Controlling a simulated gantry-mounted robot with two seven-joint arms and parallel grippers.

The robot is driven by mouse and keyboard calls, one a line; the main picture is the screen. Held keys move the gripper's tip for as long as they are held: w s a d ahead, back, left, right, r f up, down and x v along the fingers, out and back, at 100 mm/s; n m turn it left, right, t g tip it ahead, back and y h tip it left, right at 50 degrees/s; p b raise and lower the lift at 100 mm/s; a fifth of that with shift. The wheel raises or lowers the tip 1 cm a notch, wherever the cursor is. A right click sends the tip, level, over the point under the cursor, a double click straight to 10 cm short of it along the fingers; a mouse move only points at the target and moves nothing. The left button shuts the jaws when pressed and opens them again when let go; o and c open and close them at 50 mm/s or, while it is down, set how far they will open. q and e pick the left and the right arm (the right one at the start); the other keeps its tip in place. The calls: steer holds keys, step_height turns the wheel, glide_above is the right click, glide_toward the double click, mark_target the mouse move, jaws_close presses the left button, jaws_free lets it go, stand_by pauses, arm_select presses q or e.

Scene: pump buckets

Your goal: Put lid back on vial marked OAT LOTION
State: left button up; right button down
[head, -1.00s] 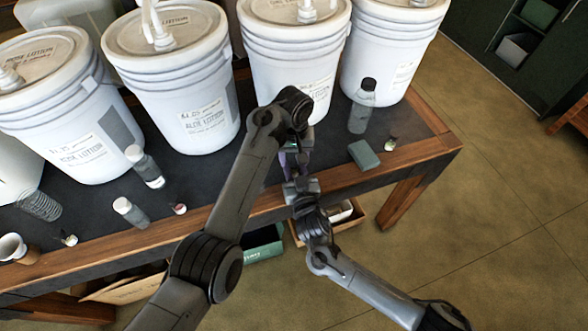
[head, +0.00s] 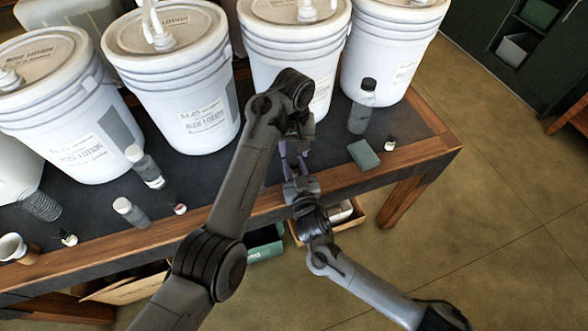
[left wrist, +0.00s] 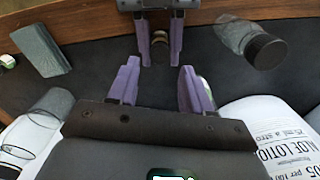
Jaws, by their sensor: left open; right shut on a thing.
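My right gripper (head: 298,158) is over the table's front edge. In the left wrist view its purple fingers (left wrist: 160,58) are shut on a small dark object (left wrist: 160,47) with a brownish band. I cannot tell whether this is the vial or its lid, and no label on it is readable. My left gripper (left wrist: 160,68) is open, its fingers pointing towards the right gripper, with nothing clearly between them. In the head view my left arm hides most of that hand. Small vials stand at the right (head: 390,143) and left (head: 179,208); their labels are unreadable.
Large white buckets (head: 185,90) line the table's back. A clear bottle (head: 362,110) and a green sponge (head: 363,154) are right of the grippers.

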mark_target(294, 161)
arm_select(q)
steer(key=shift+s+a+r+n, duration=0.1)
steer(key=shift+n, duration=1.1)
steer(key=n, duration=0.1)
steer(key=r+n, duration=0.1)
steer(key=shift+n, duration=0.4)
steer(key=shift+r+n, duration=0.6)
steer(key=shift+n, duration=0.6)
steer(key=shift+r, duration=0.6)
steer(key=shift+f, duration=0.1)
steer(key=shift+f, duration=3.95)
